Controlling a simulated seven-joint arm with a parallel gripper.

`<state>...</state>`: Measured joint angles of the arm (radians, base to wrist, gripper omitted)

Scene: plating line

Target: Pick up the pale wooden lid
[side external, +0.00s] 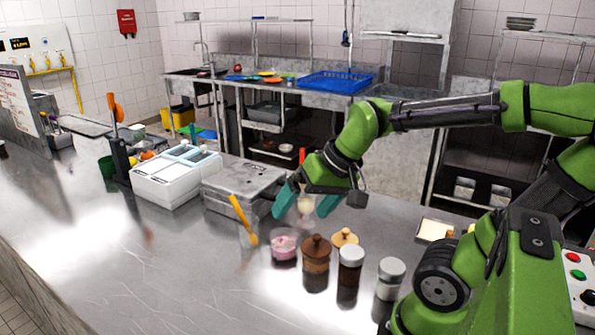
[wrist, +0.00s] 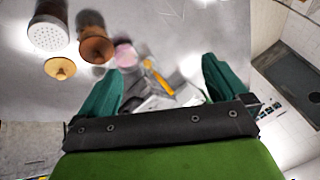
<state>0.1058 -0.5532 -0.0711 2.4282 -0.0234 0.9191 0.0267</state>
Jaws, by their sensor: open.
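The pale wooden lid (side external: 344,238) is a small tan disc with a knob. It lies behind the jars on the steel counter. It also shows at the left of the wrist view (wrist: 60,69), outside the space between my fingers. My gripper (side external: 307,204) has teal fingers spread apart. It hangs above the counter, up and to the left of the pale lid in the side view, not touching it. In the wrist view my gripper (wrist: 160,85) shows both fingers apart. A small cream item (side external: 305,206) appears between them in the side view; I cannot tell its depth.
A brown jar with a darker wooden lid (side external: 316,262), a dark jar with a whitish cap (side external: 350,268) and another shaker-like jar (side external: 390,277) stand close by. A pink-filled cup (side external: 284,245) and an orange-handled utensil (side external: 243,221) are to the left. The front counter is clear.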

